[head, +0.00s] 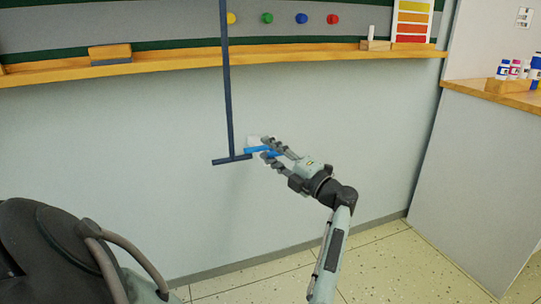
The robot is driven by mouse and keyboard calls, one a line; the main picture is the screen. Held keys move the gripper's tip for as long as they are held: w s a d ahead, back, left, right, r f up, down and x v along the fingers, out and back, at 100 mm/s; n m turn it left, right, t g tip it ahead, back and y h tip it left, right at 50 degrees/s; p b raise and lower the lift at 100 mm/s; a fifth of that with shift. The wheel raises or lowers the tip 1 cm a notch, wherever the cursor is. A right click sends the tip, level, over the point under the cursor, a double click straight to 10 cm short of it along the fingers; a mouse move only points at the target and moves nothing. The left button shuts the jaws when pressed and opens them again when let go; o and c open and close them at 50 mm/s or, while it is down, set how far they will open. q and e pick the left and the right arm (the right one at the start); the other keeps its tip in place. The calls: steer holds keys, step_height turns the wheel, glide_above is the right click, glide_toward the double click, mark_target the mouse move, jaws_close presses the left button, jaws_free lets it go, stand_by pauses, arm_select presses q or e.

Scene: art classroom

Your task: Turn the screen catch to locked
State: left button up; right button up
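The screen catch shows as a blue lever (258,149) lying nearly level in front of a small white plate (253,140) on the pale wall. The fingers hide the lever's right end and part of the plate. My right gripper is not in view.
A dark blue upright bar (228,90) with a short crosspiece (232,160) stands just left of the catch. A wooden ledge (180,63) with an eraser (110,53) runs above. A counter (500,94) with bottles stands at right. The floor below is clear.

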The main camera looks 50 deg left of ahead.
arm_select(q)
step_height(320, 180, up, 9)
steer(key=shift+r, duration=0.1)
stand_by(0.7)
